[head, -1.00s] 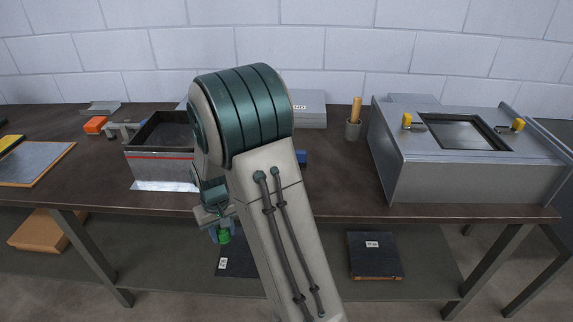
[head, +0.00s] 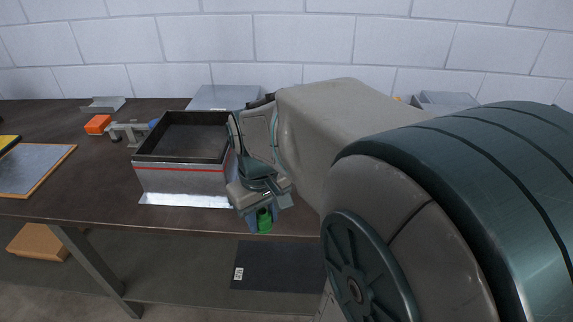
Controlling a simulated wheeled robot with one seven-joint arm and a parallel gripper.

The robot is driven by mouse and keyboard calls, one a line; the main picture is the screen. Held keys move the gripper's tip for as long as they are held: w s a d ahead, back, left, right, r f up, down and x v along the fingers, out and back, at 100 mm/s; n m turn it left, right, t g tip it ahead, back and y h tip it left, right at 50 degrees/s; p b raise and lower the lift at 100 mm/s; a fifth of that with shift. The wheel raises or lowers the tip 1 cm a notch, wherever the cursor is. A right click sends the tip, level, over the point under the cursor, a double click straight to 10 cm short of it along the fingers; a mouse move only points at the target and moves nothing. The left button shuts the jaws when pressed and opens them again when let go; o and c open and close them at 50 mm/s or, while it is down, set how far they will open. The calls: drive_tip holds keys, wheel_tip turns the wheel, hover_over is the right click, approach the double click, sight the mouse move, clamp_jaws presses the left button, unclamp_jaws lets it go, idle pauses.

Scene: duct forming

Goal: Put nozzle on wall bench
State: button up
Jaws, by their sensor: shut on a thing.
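The wall bench (head: 105,175) is a long dark-topped table against the white block wall. My gripper (head: 263,212) points down near the bench's front edge, just right of the sheet-metal box. It is shut on a small green piece (head: 264,222), which I take to be the nozzle. Only part of the green piece shows below the fingers. I cannot tell whether it is over the bench top or just in front of the edge, or whether it touches anything.
An open metal box (head: 185,182) with a red stripe stands close left of my gripper. An orange block (head: 98,124), a grey clamp-like tool (head: 130,132) and an orange-edged panel (head: 35,168) lie further left. A dark sheet (head: 280,265) lies on the lower shelf. My arm hides the bench's right side.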

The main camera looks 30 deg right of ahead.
drive_tip(key=w+d+f, duration=0.4)
drive_tip(key=w+d, duration=0.1)
drive_tip(key=w+d+f, duration=0.2)
drive_tip(key=w, duration=0.1)
drive_tip(key=shift+d+f, duration=0.35)
drive_tip(key=shift+d, duration=0.05)
drive_tip(key=shift+f, duration=2.05)
drive_tip(key=shift+f, duration=0.2)
drive_tip(key=o, duration=0.9)
drive_tip(key=shift+o, duration=0.2)
